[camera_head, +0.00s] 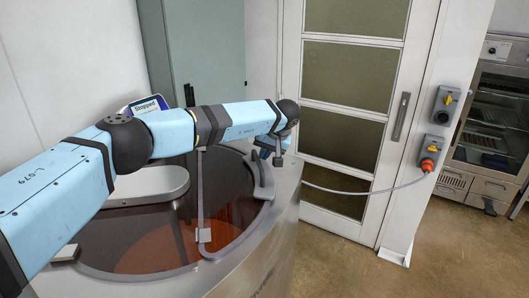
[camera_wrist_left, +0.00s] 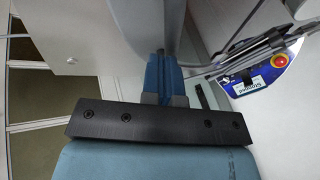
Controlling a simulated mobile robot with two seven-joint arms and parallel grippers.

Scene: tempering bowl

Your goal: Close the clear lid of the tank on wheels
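The round metal tank (camera_head: 277,225) fills the lower middle of the head view. Its tinted clear lid (camera_head: 140,240) lies over the opening, with brown contents showing through. I cannot tell whether every section of the lid lies fully down. A grey bar (camera_head: 201,200) and a curved handle (camera_head: 263,178) show over the right part of the tank. My left gripper (camera_head: 278,158) points down by the tank's far right rim, close to the handle. In the left wrist view its blue fingers (camera_wrist_left: 165,75) look together, with nothing clearly between them. My right gripper is out of view.
A display reading "Stopped" (camera_head: 147,104) stands behind the tank; a control box with a red button (camera_wrist_left: 279,61) shows in the wrist view. A panelled door (camera_head: 350,95) and a cable (camera_head: 365,192) to a wall socket are at right. The floor (camera_head: 400,280) there is clear.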

